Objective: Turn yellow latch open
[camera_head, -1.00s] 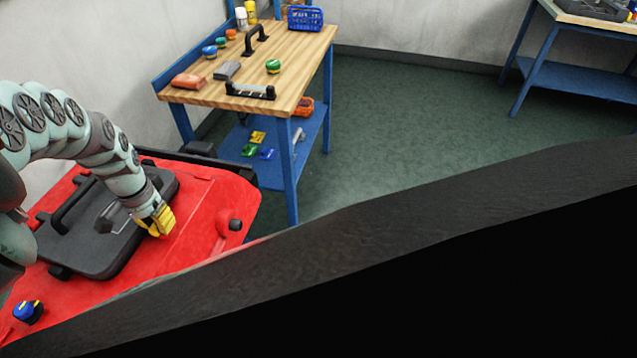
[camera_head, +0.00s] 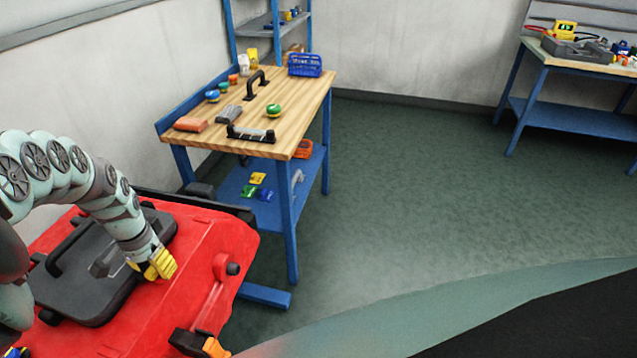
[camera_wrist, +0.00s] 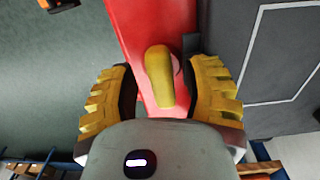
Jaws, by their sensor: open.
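In the wrist view the yellow latch (camera_wrist: 159,76) stands on the red tank top (camera_wrist: 127,22), beside the edge of a dark grey lid (camera_wrist: 262,70). My gripper (camera_wrist: 165,92) is open, with one yellow ridged finger on each side of the latch. The latch's lower end lies between the fingers; I see a gap on the left, and cannot tell whether the right finger touches it. In the head view my gripper (camera_head: 155,264) is over the red tank (camera_head: 205,240), at the right edge of the dark lid (camera_head: 85,290); the latch is hidden there.
A wooden workbench (camera_head: 295,110) with blue legs stands behind the tank, holding a black handle, a blue basket (camera_head: 304,65) and small parts. A black knob (camera_head: 233,268) sticks up from the tank's right side. Green floor (camera_head: 400,180) is open to the right.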

